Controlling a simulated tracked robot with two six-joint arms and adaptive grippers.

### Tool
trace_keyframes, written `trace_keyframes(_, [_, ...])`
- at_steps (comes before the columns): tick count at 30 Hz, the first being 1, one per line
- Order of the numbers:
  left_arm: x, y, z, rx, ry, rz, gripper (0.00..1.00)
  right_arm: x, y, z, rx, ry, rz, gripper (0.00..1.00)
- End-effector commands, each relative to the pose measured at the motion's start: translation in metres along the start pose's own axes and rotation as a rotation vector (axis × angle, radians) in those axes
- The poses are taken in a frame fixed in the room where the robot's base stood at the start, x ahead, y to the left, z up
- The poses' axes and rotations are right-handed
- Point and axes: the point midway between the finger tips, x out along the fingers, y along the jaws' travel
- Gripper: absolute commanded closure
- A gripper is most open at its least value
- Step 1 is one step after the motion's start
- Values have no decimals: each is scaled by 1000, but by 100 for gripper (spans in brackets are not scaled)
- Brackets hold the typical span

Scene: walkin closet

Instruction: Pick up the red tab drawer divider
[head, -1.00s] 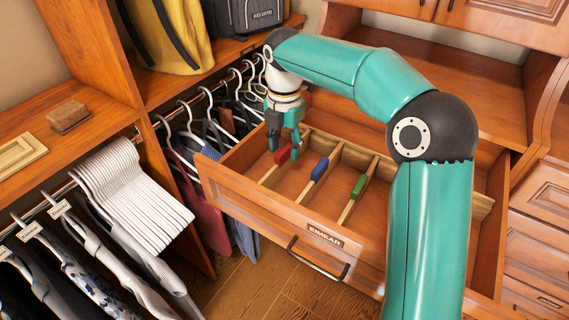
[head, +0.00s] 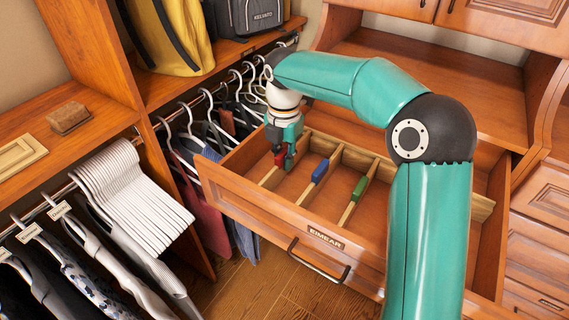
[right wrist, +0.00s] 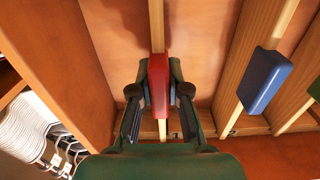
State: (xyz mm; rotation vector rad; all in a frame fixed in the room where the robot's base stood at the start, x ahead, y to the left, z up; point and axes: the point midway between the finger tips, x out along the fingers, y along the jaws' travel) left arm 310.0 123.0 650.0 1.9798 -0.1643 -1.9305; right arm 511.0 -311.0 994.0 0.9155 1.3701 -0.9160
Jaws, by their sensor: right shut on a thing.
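The red tab divider (head: 280,158) is a wooden slat with a red tab, standing at the left end of the open drawer (head: 290,212). My right gripper (head: 285,160) is down in the drawer, shut on the red tab. In the right wrist view the red tab (right wrist: 158,85) sits between the two fingers (right wrist: 158,95), with its wooden slat running above and below it. The slat still stands in the drawer; I cannot tell whether its lower edge touches the bottom. My left gripper is not in view.
A blue tab divider (head: 320,171) and a green tab divider (head: 359,187) stand to the right in the same drawer. The drawer's left wall (right wrist: 75,70) is close beside the gripper. Hanging clothes and white hangers (head: 135,195) are to the left.

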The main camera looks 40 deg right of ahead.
Motion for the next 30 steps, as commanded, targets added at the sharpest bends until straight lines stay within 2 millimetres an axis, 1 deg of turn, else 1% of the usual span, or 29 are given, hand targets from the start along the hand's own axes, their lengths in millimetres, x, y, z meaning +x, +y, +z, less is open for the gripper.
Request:
trace_keyframes(8, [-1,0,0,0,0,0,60,-5,0,0,1,-1,1,100])
trace_keyframes(14, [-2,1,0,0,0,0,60,-22,0,1,1,-2,4,100])
trace_keyframes(20, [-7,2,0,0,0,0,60,-55,0,1,1,-2,4,100])
trace_keyframes(23, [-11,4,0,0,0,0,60,-77,1,1,0,-2,5,100])
trace_keyframes(30, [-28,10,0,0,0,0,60,-142,1,1,0,-2,5,100])
